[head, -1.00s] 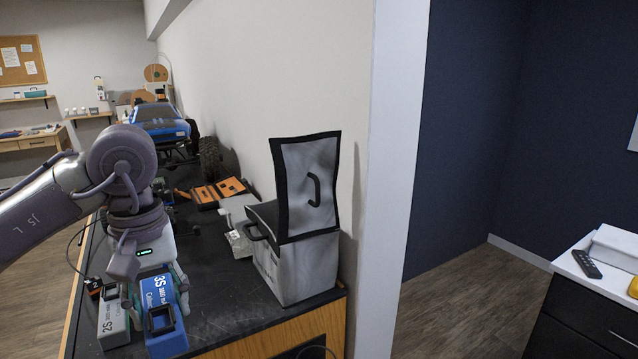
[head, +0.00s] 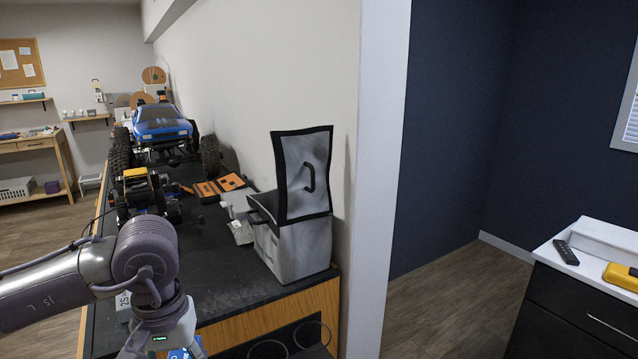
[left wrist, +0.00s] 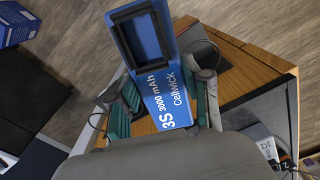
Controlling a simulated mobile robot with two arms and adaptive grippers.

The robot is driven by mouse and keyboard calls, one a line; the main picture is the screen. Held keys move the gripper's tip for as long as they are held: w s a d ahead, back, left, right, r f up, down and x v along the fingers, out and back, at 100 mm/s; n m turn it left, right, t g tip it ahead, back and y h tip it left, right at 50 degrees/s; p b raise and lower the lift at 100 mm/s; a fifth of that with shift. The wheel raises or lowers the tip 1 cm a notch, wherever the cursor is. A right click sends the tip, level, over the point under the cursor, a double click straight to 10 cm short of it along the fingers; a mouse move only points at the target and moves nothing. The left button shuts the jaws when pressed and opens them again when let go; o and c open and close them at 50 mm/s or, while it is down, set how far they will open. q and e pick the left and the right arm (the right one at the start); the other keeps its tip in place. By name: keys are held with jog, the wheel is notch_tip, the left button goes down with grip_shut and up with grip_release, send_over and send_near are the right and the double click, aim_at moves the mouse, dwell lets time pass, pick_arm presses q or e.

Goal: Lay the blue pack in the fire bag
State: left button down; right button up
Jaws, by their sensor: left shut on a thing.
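The blue pack (left wrist: 166,92), marked 3S 3000 mAh, is held between the green-padded fingers of my left gripper (left wrist: 163,100). In the head view only a bit of the blue pack (head: 188,353) shows at the bottom edge, below my wrist. The fire bag (head: 297,252) is a silver box with black trim on the bench, against the wall. Its lid (head: 304,175) stands up, open; the inside is hidden from this angle. My left gripper is in front and to the left of the bag, apart from it. My right gripper is not in view.
A grey 2S pack (head: 123,305) stands on the black bench top (head: 225,288), partly behind my arm. A small crawler (head: 140,195), a blue truck (head: 162,125) and an orange-and-black case (head: 218,189) are farther back.

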pick_arm(q)
jog(key=s+d+f+m, duration=0.1)
jog(key=s+f+m, duration=0.1)
jog(key=s+f, duration=0.4)
notch_tip(320, 180, down, 4)
jog(key=shift+s+r, duration=0.15)
jog(key=shift+s, duration=0.15)
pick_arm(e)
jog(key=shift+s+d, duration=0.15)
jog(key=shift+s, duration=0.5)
pick_arm(q)
jog(key=shift+w+d, duration=0.1)
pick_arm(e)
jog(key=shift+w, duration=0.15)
